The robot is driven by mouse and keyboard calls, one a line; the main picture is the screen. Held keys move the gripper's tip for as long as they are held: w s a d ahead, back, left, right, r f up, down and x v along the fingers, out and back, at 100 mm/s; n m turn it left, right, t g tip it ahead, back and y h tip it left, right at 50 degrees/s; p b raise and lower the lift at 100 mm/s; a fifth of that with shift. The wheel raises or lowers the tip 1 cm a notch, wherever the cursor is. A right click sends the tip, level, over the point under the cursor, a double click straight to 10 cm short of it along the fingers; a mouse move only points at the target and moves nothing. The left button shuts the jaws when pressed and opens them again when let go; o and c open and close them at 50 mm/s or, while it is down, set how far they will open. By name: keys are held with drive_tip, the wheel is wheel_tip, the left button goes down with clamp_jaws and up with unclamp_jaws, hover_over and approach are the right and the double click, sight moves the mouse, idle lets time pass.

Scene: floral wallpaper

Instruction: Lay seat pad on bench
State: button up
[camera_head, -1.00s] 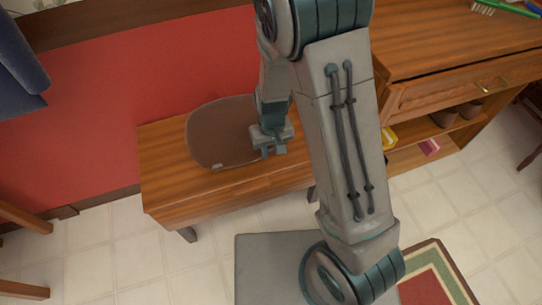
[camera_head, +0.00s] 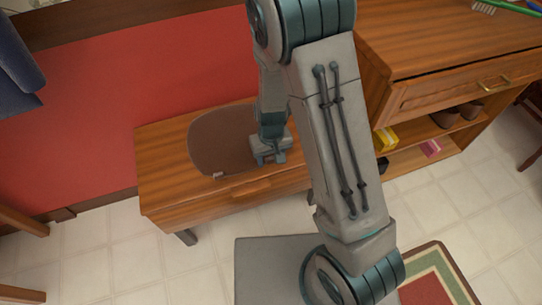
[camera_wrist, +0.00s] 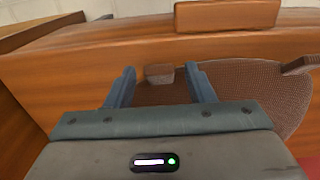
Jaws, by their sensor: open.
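The brown woven seat pad (camera_head: 222,140) lies flat on the wooden bench (camera_head: 162,160), with a small pale tag near its front edge. My gripper (camera_head: 271,159) is low over the pad's right part. In the wrist view, my gripper (camera_wrist: 160,78) has its two blue fingers apart, with a small grey-brown block (camera_wrist: 159,74) between them. The block appears to be part of the pad; I cannot tell whether a finger touches it. The pad's woven surface (camera_wrist: 245,85) shows to the right of the fingers. My arm hides the bench's right end in the head view.
A wooden cabinet (camera_head: 440,88) with a drawer and open shelves stands to the right, holding pots and small boxes. A red wall panel (camera_head: 130,75) is behind the bench. A striped rug (camera_head: 440,275) lies at lower right.

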wheel_tip(320, 180, up, 11)
drive_tip(key=p, duration=0.4)
drive_tip(key=s+d+r+m, duration=0.1)
drive_tip(key=s+d+r, duration=0.5)
drive_tip(key=r, duration=0.2)
drive_tip(key=s+d+r+m+t, duration=0.1)
drive_tip(key=s+d+r+m, duration=0.1)
drive_tip(key=s+d+r, duration=0.4)
wheel_tip(320, 180, up, 2)
drive_tip(key=shift+d+r, duration=0.15)
drive_tip(key=shift+r, duration=0.05)
wheel_tip(320, 180, up, 22)
drive_tip(key=t+p, duration=0.1)
drive_tip(key=p, duration=1.9)
drive_tip(key=shift+a+r+t, duration=0.2)
drive_tip(key=shift+r+t, duration=0.05)
drive_tip(key=shift+t, duration=0.15)
